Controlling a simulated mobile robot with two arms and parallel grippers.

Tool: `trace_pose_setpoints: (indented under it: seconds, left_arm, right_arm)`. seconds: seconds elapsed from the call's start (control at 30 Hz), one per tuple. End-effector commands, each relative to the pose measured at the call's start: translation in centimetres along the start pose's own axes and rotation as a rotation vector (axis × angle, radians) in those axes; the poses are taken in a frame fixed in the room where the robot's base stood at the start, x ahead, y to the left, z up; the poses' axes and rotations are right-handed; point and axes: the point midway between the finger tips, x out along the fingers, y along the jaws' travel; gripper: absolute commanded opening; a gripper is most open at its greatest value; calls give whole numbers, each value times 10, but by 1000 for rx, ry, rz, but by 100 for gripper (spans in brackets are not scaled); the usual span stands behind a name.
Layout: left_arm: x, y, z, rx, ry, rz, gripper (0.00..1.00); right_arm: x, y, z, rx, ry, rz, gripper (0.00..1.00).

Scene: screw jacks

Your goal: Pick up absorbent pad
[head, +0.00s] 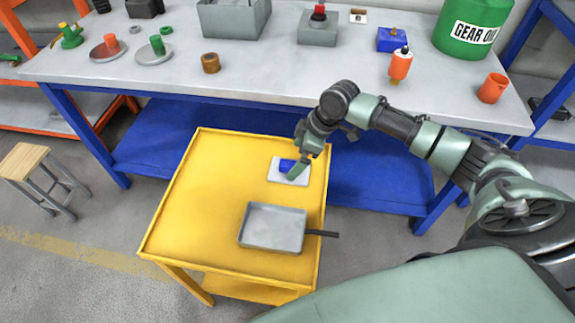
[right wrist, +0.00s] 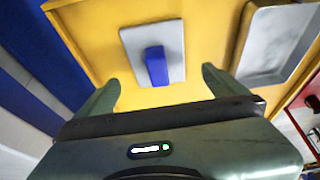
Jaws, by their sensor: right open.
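The absorbent pad appears to be the flat pale square (head: 276,176) with a blue block on its middle, lying on the yellow cart (head: 198,198). In the right wrist view the pale square (right wrist: 137,42) and its raised blue block (right wrist: 156,66) lie ahead of the fingers. I cannot tell whether block and square are one piece. My right gripper (head: 293,172) is over the pad in the head view and hides part of it. In the wrist view this gripper (right wrist: 160,78) is open, its fingers apart with nothing held between them. My left gripper is not in view.
A grey pan (head: 272,228) with a dark handle lies on the cart in front of the pad. The cart's left half is bare. Behind it stands a workbench (head: 270,80) with screw jacks, an orange bottle (head: 400,66), an orange cup (head: 492,88) and a green oil drum (head: 472,28).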

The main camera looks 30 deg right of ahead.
Motion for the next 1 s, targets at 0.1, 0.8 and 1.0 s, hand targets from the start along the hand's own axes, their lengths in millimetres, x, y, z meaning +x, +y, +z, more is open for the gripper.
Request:
trace_pose_setpoints:
  seconds: [0.1, 0.8, 1.0]
  left_arm:
    - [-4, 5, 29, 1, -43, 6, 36]
    - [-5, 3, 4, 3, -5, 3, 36]
    - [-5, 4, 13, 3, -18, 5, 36]
  right_arm:
    - [15, 0, -2, 1, 0, -2, 100]
    - [53, 2, -2, 0, 0, 3, 53]
    - [52, 2, -2, 0, 1, 3, 39]
